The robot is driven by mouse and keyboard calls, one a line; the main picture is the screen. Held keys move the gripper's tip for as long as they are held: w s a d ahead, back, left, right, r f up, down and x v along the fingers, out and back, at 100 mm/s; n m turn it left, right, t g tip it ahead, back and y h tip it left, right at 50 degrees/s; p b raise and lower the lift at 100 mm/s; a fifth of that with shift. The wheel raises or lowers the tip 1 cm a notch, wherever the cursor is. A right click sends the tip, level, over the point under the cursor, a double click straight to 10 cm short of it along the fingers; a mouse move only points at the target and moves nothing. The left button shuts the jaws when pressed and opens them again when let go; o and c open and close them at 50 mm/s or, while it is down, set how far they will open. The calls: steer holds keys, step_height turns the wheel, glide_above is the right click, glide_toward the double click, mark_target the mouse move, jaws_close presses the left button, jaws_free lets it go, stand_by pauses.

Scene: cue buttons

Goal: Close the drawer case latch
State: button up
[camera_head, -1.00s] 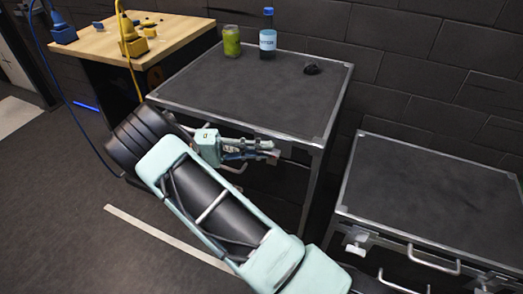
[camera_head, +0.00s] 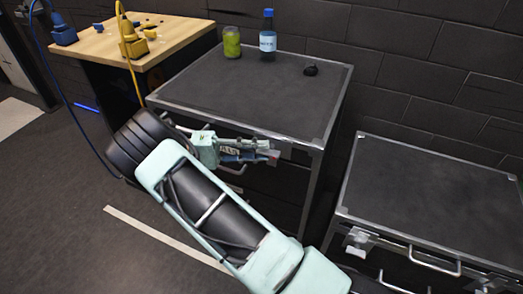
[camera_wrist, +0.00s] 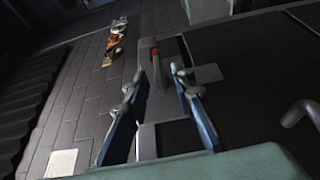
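The nearer-left drawer case (camera_head: 250,85) has a dark top with metal edges. My gripper (camera_head: 271,152) is at its front face, near the right front corner. In the wrist view a metal latch (camera_wrist: 165,107) with a red-tipped part (camera_wrist: 154,54) lies on the case front. My gripper's two fingers (camera_wrist: 159,78) stand apart on either side of the latch, open, with nothing held between them. I cannot tell whether a finger touches the latch. In the head view my gripper hides most of the latch.
A green jar (camera_head: 232,42) , a labelled bottle (camera_head: 268,40) and a small black object (camera_head: 311,70) stand on the case top. A lower case (camera_head: 430,195) with a handle (camera_head: 433,262) stands to the right. A wooden workbench (camera_head: 165,38) with yellow and blue items is at the back left.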

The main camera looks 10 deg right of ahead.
steer(key=v, duration=0.6)
steer(key=shift+a, duration=0.25)
stand_by(0.3)
